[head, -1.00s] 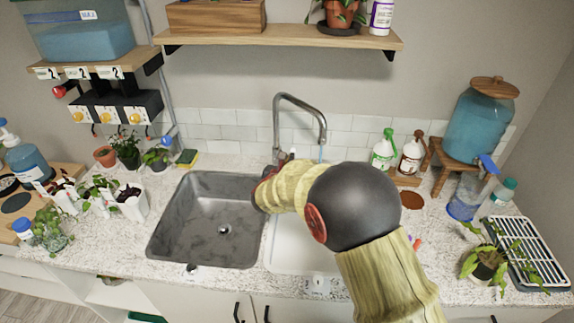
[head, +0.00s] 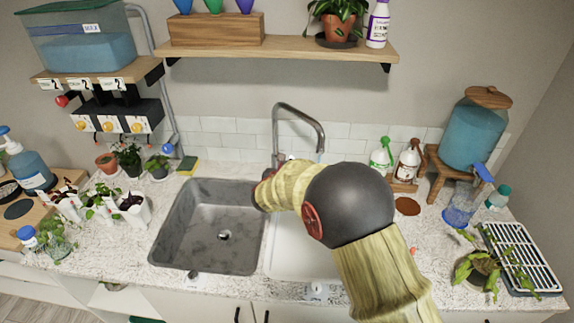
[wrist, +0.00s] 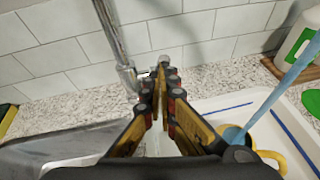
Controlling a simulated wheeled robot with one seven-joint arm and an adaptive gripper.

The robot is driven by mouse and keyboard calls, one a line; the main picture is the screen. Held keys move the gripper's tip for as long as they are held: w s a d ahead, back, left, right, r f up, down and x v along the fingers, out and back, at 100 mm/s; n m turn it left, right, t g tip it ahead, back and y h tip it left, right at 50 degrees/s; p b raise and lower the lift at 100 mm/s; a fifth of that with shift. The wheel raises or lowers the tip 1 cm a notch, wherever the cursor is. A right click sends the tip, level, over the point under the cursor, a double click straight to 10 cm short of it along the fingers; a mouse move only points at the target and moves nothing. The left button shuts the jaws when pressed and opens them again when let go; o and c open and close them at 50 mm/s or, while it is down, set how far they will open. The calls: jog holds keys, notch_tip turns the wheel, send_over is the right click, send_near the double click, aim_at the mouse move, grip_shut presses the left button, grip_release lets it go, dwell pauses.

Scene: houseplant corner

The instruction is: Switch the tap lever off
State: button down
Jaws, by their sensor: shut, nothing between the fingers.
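The tap (head: 300,109) is a grey metal gooseneck behind the sink. Its column (wrist: 110,35) and lower fitting (wrist: 128,76) show at upper left in the wrist view. A pale blue stream (wrist: 284,88) runs down at the right there, and a short bit shows under the spout in the head view. My gripper (wrist: 160,85) is shut and empty, its fingertips just right of the tap's fitting. The fingers cover part of that area, so I cannot make out the lever clearly or tell whether they touch it. In the head view my arm hides most of the gripper.
The grey left basin (head: 207,226) is empty. The white right basin (head: 285,250) lies partly under my arm, with a yellow vessel (wrist: 268,158) under the stream in the wrist view.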

jog(key=shift+w+r+p, duration=0.2)
jog(key=shift+r+p, duration=0.2)
jog(key=shift+p, duration=0.65)
jog(key=w+r+g+p, duration=0.3)
jog(key=w+p, duration=0.4)
jog(key=p, duration=0.8)
jog(key=shift+d+r, duration=0.15)
jog(key=shift+r, duration=0.55)
jog(key=shift+w, duration=0.1)
jog(key=v, duration=1.3)
jog(key=shift+w+r, duration=0.2)
